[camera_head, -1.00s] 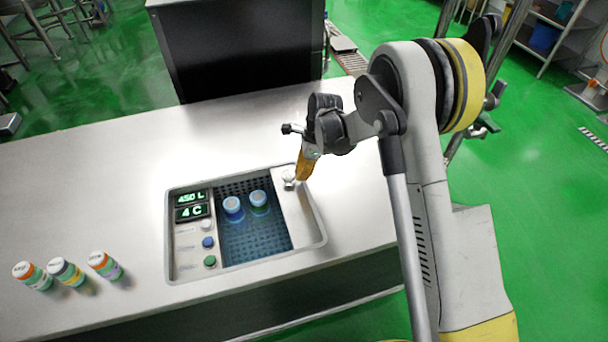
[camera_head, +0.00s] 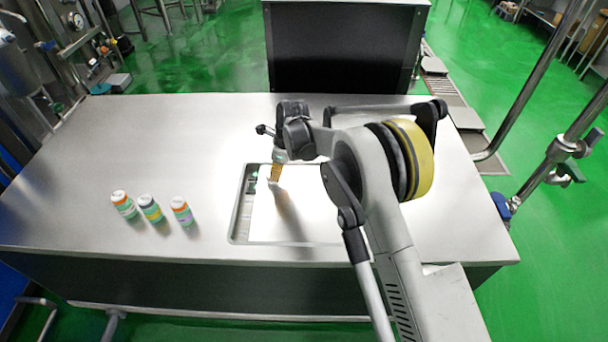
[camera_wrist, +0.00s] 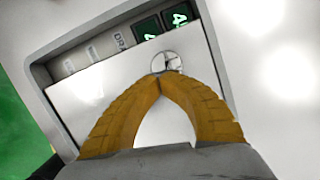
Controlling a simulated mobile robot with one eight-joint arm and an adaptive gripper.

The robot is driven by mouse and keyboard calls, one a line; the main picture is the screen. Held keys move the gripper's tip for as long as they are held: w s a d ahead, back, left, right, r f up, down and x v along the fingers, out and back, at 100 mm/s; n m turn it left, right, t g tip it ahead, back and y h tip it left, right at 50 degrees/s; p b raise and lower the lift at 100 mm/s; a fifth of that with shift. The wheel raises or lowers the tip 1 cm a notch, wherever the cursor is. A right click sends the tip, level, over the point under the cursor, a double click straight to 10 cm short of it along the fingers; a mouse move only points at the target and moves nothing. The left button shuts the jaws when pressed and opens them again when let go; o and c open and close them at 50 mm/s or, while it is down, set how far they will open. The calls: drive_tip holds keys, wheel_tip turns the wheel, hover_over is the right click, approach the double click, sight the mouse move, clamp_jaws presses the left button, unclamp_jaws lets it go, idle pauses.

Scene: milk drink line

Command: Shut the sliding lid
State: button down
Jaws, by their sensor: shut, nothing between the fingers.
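The sliding lid (camera_head: 264,222) is a flat pale plate in the counter's recess. It now covers the well where two bottles stood, and its left edge reaches close to the control panel. The lid also fills the middle of the wrist view (camera_wrist: 90,95). A round metal knob (camera_wrist: 166,62) sits on the lid by its panel-side edge. My gripper (camera_head: 273,181) is shut and empty, with its orange fingertips (camera_wrist: 160,80) together right at the knob. I cannot tell whether they touch it. The two bottles in the well are hidden by the lid.
The control panel strip (camera_head: 241,218) with green displays (camera_wrist: 147,28) lies left of the lid. Three bottles with orange or white caps (camera_head: 151,208) stand on the counter (camera_head: 90,185) to the left. A dark cabinet (camera_head: 345,50) stands behind.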

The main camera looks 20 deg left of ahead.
sight(258, 183)
drive_tip(key=a, duration=0.1)
drive_tip(key=s+a, duration=0.1)
drive_tip(key=a, duration=0.3)
drive_tip(key=shift+s+a, duration=0.25)
drive_tip(key=shift+d, duration=0.1)
